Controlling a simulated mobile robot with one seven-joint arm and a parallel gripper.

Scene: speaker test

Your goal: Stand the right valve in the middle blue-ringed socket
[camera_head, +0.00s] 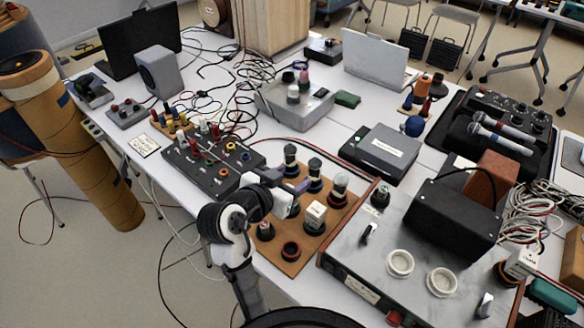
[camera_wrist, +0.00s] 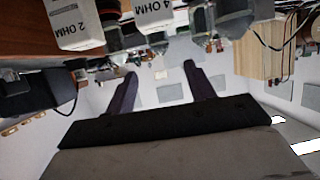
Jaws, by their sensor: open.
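In the head view a brown socket board (camera_head: 318,240) lies on the table. Three valves stand along its back: a left valve (camera_head: 290,156), a middle one (camera_head: 314,168) and a paler right valve (camera_head: 339,184). A white block (camera_head: 316,214) stands nearer the front. My gripper (camera_head: 287,186) is open and empty, over the board's left, close to the valves. Its two spread fingers also show in the wrist view (camera_wrist: 158,80).
A grey-topped amplifier (camera_head: 415,230) with white rings stands right of the board. A dark panel with plugs (camera_head: 205,160) is at the left. A grey box (camera_head: 385,150) stands behind. Loose cables crowd the table's back left. Blocks labelled 2 OHM (camera_wrist: 78,22) and 4 OHM (camera_wrist: 155,15) show in the wrist view.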

